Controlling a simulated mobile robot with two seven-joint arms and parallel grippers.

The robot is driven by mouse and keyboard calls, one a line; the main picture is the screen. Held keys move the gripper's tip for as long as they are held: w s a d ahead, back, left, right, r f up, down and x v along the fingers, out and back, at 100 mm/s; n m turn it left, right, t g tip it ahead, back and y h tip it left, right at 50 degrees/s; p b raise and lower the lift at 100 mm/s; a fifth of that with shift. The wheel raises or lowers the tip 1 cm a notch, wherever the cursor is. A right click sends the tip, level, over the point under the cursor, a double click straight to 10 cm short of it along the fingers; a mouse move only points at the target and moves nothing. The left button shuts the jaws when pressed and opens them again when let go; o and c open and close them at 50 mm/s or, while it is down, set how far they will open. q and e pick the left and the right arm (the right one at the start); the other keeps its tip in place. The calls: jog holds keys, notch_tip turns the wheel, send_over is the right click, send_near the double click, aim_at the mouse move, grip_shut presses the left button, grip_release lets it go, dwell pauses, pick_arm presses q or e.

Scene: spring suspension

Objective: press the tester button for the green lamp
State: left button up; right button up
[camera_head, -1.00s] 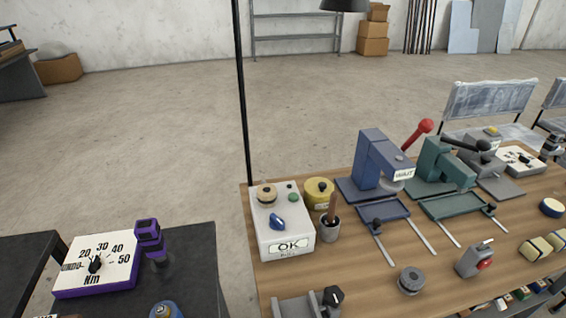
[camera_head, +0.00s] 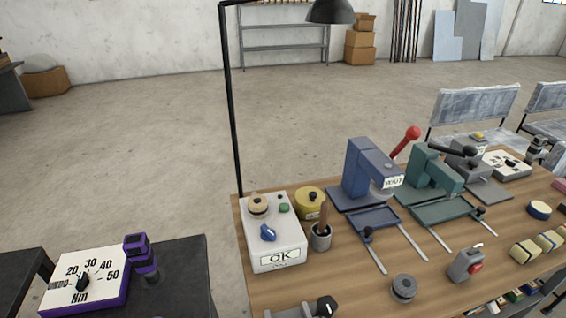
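A white tester box (camera_head: 278,238) stands at the left end of the wooden workbench. Its front label (camera_head: 280,257) reads "OK". On its top are a blue knob (camera_head: 268,233), a round tan-topped part (camera_head: 258,204), a green round piece (camera_head: 284,208) and a small dark piece behind it. I cannot tell whether the green piece is the button or the lamp, or whether anything is lit. Neither of my grippers shows in this view.
A yellow tin (camera_head: 309,202) and a cup with a brown handle (camera_head: 320,238) stand right of the tester. A blue press (camera_head: 366,170) and a green press (camera_head: 428,175) stand further right. A black lamp pole (camera_head: 231,110) rises behind the bench. A torque gauge (camera_head: 85,279) sits lower left.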

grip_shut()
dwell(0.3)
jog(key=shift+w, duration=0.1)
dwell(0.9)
